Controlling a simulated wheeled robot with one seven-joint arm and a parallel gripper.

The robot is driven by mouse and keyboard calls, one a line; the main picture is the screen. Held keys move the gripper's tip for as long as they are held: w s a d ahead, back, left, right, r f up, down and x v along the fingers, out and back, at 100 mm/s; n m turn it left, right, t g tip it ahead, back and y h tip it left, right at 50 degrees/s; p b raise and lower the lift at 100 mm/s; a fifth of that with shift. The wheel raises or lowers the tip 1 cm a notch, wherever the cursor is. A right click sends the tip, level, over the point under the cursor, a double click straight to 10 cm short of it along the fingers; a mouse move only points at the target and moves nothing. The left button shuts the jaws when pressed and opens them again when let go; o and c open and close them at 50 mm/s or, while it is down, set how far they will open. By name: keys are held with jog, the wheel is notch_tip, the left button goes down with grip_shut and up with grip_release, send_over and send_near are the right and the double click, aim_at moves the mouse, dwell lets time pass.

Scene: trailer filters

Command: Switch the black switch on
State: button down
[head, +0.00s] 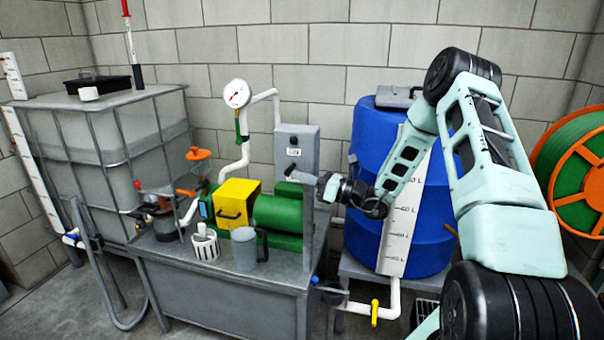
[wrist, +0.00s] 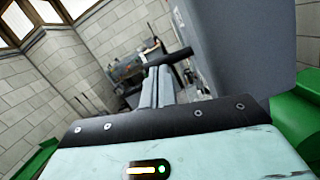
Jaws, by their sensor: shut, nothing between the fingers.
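The grey switch box (head: 297,148) is mounted at the wall behind the green pump, with a small label on its front. The black switch (wrist: 178,56) is a short dark lever sticking out from the side of the box in the wrist view. In the head view it is a small dark spot (head: 291,169) at the box's lower front. My gripper (head: 300,177) is shut and empty, reaching in from the right just by the lever. In the wrist view its fingertips (wrist: 157,72) are right at the lever; I cannot tell whether they touch it.
A green pump (head: 278,215) with a yellow cover (head: 237,203) stands on the grey bench (head: 230,277) below. A jug (head: 244,250) and a white basket (head: 205,245) stand in front. A blue barrel (head: 430,225) is close on the right. A pressure gauge (head: 237,93) rises left of the box.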

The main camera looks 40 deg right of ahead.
jog(key=shift+r+m+p, duration=0.35)
jog(key=shift+m+p, duration=0.65)
jog(key=shift+p, duration=0.15)
dwell(0.4)
